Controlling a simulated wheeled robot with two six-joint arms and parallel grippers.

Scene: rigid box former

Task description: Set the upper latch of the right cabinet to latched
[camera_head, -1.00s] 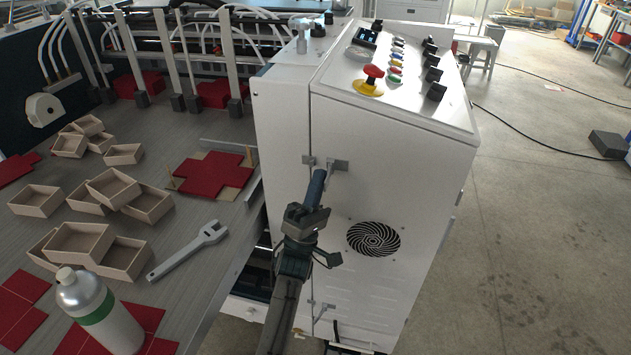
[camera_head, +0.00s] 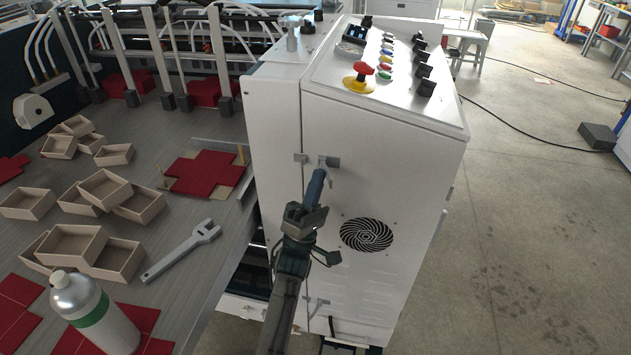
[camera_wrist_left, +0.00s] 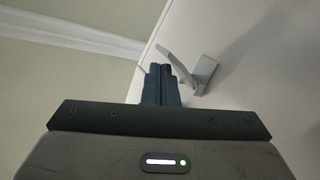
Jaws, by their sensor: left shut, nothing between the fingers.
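The right cabinet (camera_head: 385,185) is a white box with a sloped control panel on top. Its upper latch (camera_head: 331,161) is a small grey piece on the front face, beside the vertical door seam, with a small bracket (camera_head: 300,158) across the seam. My left gripper (camera_head: 319,174) is shut and empty, its fingertips just below the upper latch and hiding part of it. In the left wrist view, the latch (camera_wrist_left: 204,74) shows a slanted lever on a plate, close beside the shut fingertips (camera_wrist_left: 162,72); contact is unclear. My right gripper is out of view.
A lower latch (camera_head: 318,302) sits near the cabinet's bottom, and a round fan vent (camera_head: 367,234) is right of my gripper. On the left, a grey table (camera_head: 205,215) holds wooden boxes, a wrench (camera_head: 180,251) and a bottle (camera_head: 92,313). The floor to the right is largely open.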

